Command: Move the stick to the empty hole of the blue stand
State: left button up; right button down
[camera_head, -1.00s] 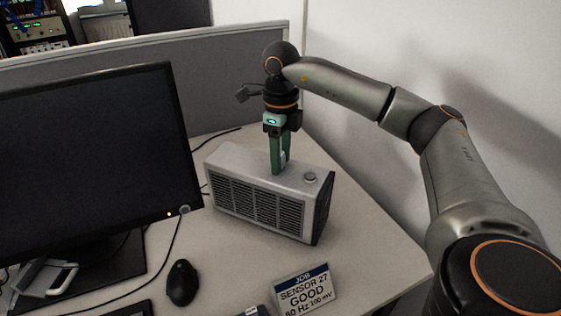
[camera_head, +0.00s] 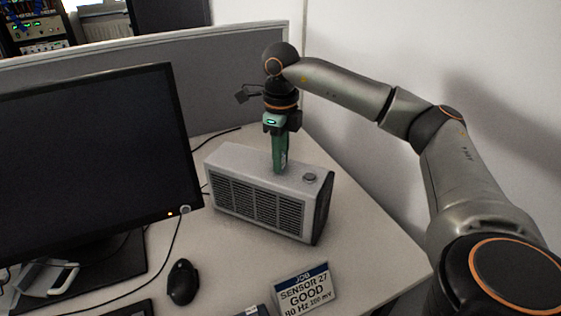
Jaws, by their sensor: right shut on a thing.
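No stick and no blue stand show in this view. My right gripper (camera_head: 280,171) points straight down, its green fingers shut at the top of a grey box with a slotted front (camera_head: 262,205). What it holds between the fingertips is hidden. A small round knob (camera_head: 311,177) on the box top is to the right of the fingers, apart from them. My left gripper is not in view.
A monitor (camera_head: 95,165) fills the left. A mouse (camera_head: 182,282) and a sign reading SENSOR 27 GOOD (camera_head: 303,289) are in front of the box. A grey partition (camera_head: 190,85) and a white wall (camera_head: 420,60) bound the desk. Bare desk (camera_head: 365,240) lies right of the box.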

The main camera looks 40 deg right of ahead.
jog(key=shift+r+p, duration=0.75)
jog(key=shift+p, duration=0.55)
dwell(1.1)
jog(key=shift+r, duration=0.1)
jog(key=shift+r+p, duration=1.7)
jog(key=shift+p, duration=0.1)
